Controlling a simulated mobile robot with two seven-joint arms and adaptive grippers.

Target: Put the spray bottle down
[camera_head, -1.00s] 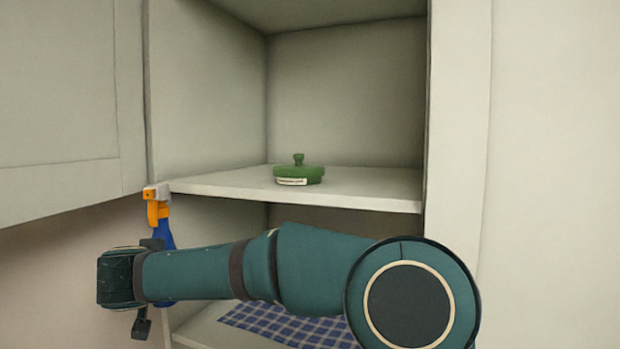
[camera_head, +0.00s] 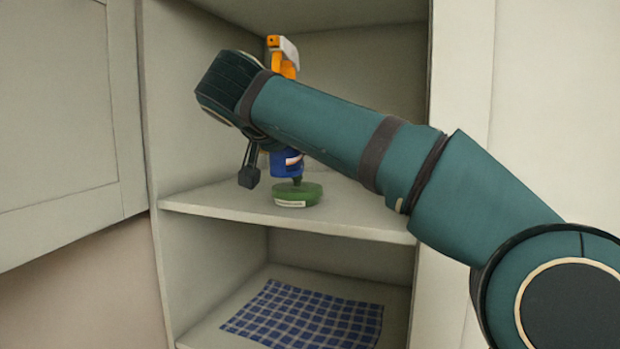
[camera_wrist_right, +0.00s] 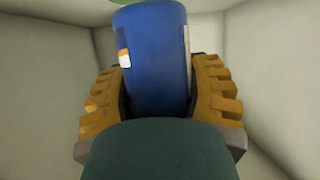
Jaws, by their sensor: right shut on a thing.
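The spray bottle (camera_head: 287,163) has a blue body and an orange and white spray head. It is upright at the upper shelf (camera_head: 235,201) of the cabinet. My right gripper (camera_wrist_right: 157,85) is shut around its blue body, with a finger on each side in the wrist view. In the head view my right arm hides the bottle's middle. My left gripper is not in view.
A blue checked cloth (camera_head: 305,312) lies on the lower shelf. The cabinet's left side wall (camera_head: 190,100) and a door (camera_head: 60,110) stand left of the arm. The upper shelf is bare to the left and right of the lid.

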